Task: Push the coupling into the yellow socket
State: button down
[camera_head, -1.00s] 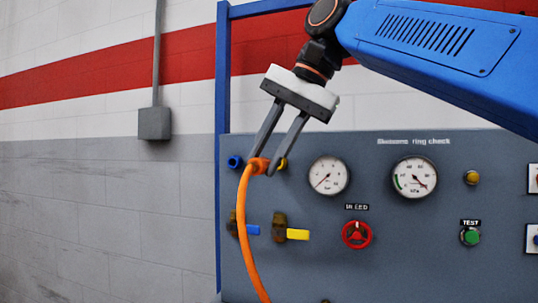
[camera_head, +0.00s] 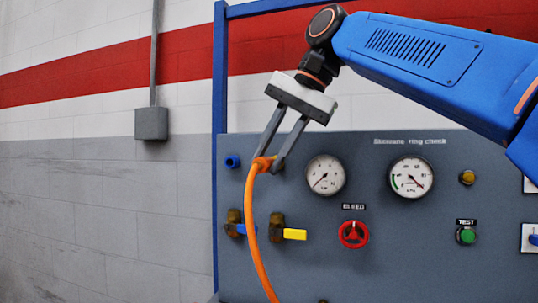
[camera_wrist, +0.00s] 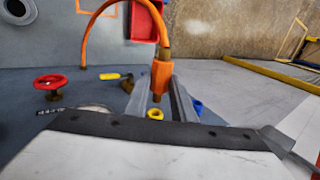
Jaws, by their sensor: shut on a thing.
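My gripper (camera_head: 268,163) is shut on the orange coupling (camera_head: 262,161), which has an orange hose hanging from it. In the wrist view the coupling (camera_wrist: 161,76) sits between the two fingers, its brass tip pointing at the panel. The yellow socket (camera_wrist: 155,113) shows just beyond the tip, nearly in line with it. A small gap seems to remain between tip and socket, but the depth is hard to judge. In the head view the yellow socket is hidden behind my gripper and the coupling.
A blue socket (camera_head: 232,162) is left of the yellow one. Below are valves with a blue handle (camera_head: 240,229) and a yellow handle (camera_head: 294,234). Two gauges (camera_head: 325,175), a red handwheel (camera_head: 353,234) and a green button (camera_head: 467,236) are to the right. The hose (camera_head: 252,225) hangs before the valves.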

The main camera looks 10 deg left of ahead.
jog(key=shift+w+d, duration=0.15)
jog(key=shift+w, duration=1.4)
jog(key=shift+w+d, duration=0.15)
jog(key=shift+w, duration=0.6)
dwell(0.5)
jog(key=c, duration=1.4)
grip_release()
jog(key=v, duration=0.7)
jog(key=shift+r, duration=0.25)
jog(key=shift+d, duration=0.1)
